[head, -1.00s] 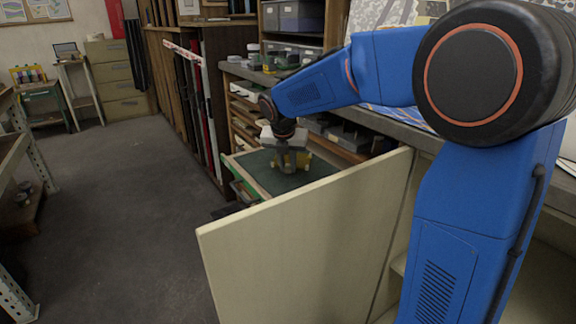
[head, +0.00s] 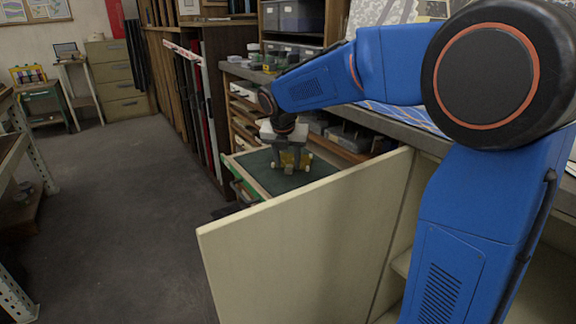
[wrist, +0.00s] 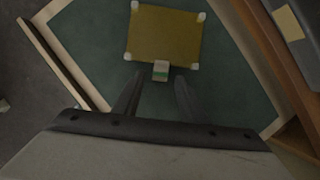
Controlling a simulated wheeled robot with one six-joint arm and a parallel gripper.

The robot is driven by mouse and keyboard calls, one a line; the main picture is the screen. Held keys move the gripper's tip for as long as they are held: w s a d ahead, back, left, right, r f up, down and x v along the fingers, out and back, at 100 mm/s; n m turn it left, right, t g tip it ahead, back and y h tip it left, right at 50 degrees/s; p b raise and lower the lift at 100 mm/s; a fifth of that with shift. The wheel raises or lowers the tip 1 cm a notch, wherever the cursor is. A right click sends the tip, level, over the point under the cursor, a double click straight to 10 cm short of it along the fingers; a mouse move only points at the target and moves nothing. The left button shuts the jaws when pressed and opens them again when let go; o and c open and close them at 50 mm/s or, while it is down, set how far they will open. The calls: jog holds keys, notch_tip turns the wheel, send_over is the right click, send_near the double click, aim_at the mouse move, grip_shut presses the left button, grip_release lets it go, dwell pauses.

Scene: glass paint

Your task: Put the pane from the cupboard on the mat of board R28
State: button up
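An amber pane (wrist: 165,35) with white corner pieces lies over a dark green mat (wrist: 90,45) in the wrist view. The mat lies in a wood-edged board (head: 250,177). No R28 label is readable.
A pale cupboard door (head: 300,245) stands open in front of the board. A grey worktop (head: 390,120) with small jars runs behind, and grey bins (head: 350,137) lie right of the mat. Tall stored sheets (head: 200,90) stand behind left. The floor at left is clear.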

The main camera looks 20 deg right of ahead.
jog(key=v, duration=1)
jog(key=shift+s+r, duration=0.1)
